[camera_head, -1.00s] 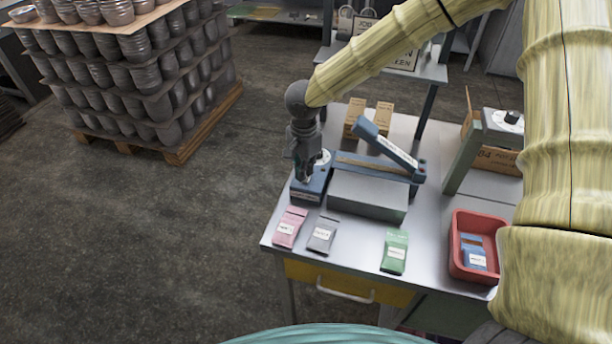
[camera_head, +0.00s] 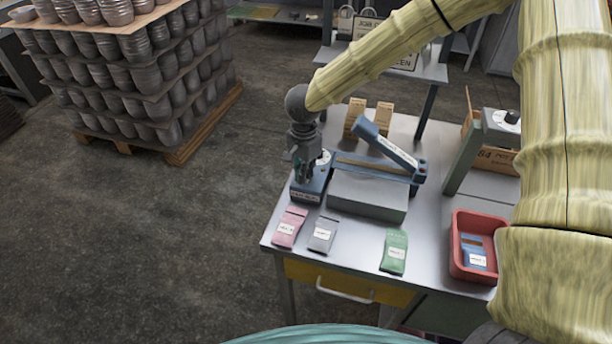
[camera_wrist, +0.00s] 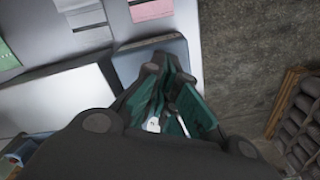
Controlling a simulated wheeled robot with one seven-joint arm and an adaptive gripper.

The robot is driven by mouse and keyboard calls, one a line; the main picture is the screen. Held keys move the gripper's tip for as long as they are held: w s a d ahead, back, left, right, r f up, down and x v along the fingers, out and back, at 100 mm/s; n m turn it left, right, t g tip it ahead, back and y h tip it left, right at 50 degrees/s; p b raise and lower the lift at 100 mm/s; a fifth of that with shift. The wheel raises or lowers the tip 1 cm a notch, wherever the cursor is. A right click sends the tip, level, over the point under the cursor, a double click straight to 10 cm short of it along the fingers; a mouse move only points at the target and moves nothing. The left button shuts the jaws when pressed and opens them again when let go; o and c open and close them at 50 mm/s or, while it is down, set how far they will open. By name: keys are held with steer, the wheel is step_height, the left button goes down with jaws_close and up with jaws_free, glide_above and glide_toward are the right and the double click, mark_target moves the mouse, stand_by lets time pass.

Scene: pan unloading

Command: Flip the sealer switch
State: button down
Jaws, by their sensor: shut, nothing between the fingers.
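The sealer (camera_head: 368,193) stands on the table with its blue lever arm (camera_head: 390,147) raised at a slant. Its blue control box (camera_head: 307,194) is at the left end, with a white dial (camera_head: 323,158) behind my gripper. My gripper (camera_head: 304,181) points down over this box, fingertips close to its top. In the wrist view my gripper (camera_wrist: 178,95) shows green inner pads with the blue box top (camera_wrist: 140,60) beyond. It is shut with nothing held. A small white-tipped piece (camera_wrist: 152,125) shows by the fingers. I cannot make out the switch or its position.
Pink (camera_head: 289,227), grey (camera_head: 323,235) and green (camera_head: 395,251) packets lie along the front of the table. A red bin (camera_head: 457,262) stands at right. Two small cartons (camera_head: 383,116) stand behind the sealer. A loaded pallet (camera_head: 190,146) is on the floor at left.

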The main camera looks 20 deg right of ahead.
steer(key=shift+f, duration=0.25)
steer(key=shift+r, duration=0.1)
stand_by(0.3)
steer(key=shift+r+p, duration=3.4)
steer(key=shift+p, duration=0.55)
